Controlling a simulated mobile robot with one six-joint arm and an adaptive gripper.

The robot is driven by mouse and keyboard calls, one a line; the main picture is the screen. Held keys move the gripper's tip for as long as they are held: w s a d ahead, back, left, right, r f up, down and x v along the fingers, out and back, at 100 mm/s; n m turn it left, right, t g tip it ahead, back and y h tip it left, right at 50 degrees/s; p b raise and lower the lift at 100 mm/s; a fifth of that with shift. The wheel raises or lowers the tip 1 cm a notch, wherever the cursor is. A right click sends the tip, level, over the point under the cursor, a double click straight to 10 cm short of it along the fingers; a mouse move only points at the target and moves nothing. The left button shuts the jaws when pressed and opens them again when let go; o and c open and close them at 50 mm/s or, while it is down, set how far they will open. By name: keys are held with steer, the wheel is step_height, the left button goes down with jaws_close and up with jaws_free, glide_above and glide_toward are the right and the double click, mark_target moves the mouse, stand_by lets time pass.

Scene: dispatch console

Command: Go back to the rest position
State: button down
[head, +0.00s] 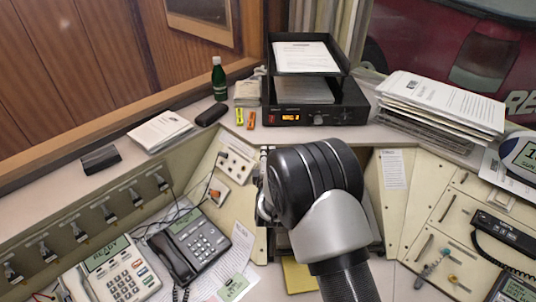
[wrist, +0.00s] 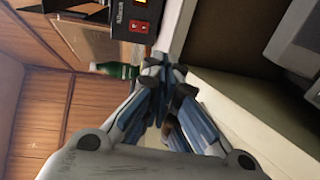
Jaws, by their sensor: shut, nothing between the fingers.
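My gripper (wrist: 162,85) is in the middle of the wrist view, with its fingers together and nothing between them. In the head view my arm rises from the bottom centre in front of the console, and its rounded dark and silver links hide the gripper and part of the console's middle. The fingers appear in front of the shelf edge in the wrist view, apart from the green bottle (wrist: 118,70) behind them.
A black radio (head: 313,116) with paper trays stands on the ledge behind my arm. The green bottle (head: 219,79) is left of it and a paper stack (head: 440,103) right. Desk phones (head: 188,243) sit at lower left; a corded handset (head: 508,233) is at right.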

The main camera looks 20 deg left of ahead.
steer(key=shift+s+d+f, duration=0.15)
steer(key=shift+s+d, duration=0.15)
steer(key=shift+s, duration=0.05)
steer(key=d+r+m+g+h, duration=0.2)
steer(key=d+r+m, duration=0.4)
steer(key=d+r, duration=0.45)
steer(key=s+d+r+m+g+h, duration=0.1)
steer(key=s+d+r+m+g, duration=0.25)
steer(key=s+d+r, duration=0.4)
steer(key=s+d+m+g+h, duration=0.1)
steer(key=s+d+m+g, duration=0.1)
steer(key=s+d+m, duration=0.4)
steer(key=s+d+f+m+g+h, duration=0.1)
steer(key=s+d+m, duration=0.6)
steer(key=s+d, duration=0.7)
steer(key=s+g+h, duration=0.1)
steer(key=s+g, duration=0.1)
steer(key=s, duration=0.8)
steer(key=shift+s+d+h, duration=0.25)
steer(key=shift+h, duration=0.05)
steer(key=c, duration=2.4)
jaws_free()
